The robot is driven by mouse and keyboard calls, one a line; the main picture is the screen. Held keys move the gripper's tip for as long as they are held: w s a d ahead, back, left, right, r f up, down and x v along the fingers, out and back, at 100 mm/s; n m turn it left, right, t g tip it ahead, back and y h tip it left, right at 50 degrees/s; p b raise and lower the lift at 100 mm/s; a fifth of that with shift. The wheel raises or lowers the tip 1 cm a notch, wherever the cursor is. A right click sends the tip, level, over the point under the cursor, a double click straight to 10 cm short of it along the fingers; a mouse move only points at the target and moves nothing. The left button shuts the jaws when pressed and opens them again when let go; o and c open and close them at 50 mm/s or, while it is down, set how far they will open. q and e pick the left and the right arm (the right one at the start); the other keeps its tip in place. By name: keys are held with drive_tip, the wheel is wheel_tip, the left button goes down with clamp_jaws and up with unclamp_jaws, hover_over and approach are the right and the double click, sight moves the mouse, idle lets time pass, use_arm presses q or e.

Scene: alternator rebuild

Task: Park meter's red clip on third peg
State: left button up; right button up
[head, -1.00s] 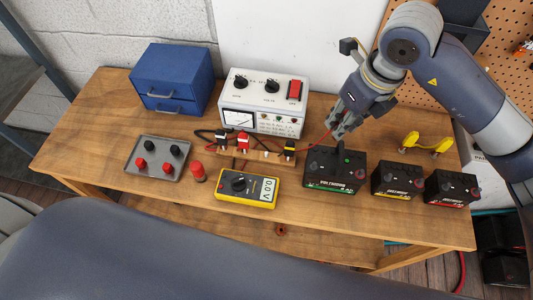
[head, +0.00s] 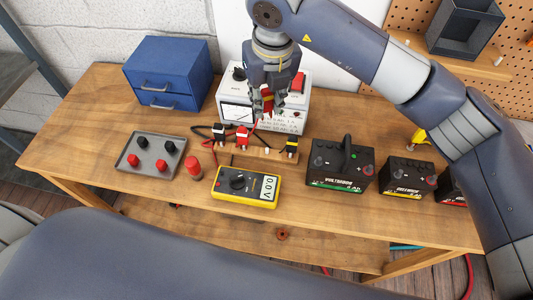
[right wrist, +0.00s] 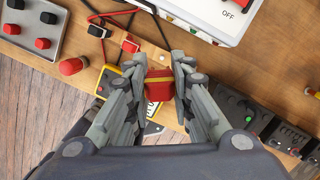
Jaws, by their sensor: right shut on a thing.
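My right gripper (head: 266,108) is shut on a red clip (head: 267,97) with a yellow band. The clip also shows between the fingers in the right wrist view (right wrist: 159,89). It is held in the air, in front of the power supply and above the wooden peg rail (head: 255,160). The rail holds a black clip (head: 219,132) and another red clip (head: 242,138) at its left, and a black clip with a yellow band (head: 292,146) at its right. Between them is a bare stretch with a pale peg. The yellow meter (head: 246,187) lies in front, reading 0.0 V. My left gripper is not in view.
The white power supply (head: 285,122) stands close behind the rail. A blue drawer box (head: 170,72), a grey tray (head: 131,163) of red and black caps and a red cylinder (head: 194,167) are left. Several black batteries (head: 340,167) stand right. The table's front is clear.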

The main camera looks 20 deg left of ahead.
sight(268, 109)
wheel_tip(268, 109, down, 12)
drive_tip(key=b, duration=1)
drive_tip(key=shift+d+r, duration=0.1)
drive_tip(key=shift+r, duration=0.15)
drive_tip(key=shift+f, duration=0.1)
drive_tip(key=shift+f+b, duration=1.1)
drive_tip(key=o, duration=0.8)
drive_tip(key=shift+r, duration=0.15)
wheel_tip(268, 109, up, 8)
drive_tip(key=p, duration=0.4)
drive_tip(key=shift+r, duration=0.2)
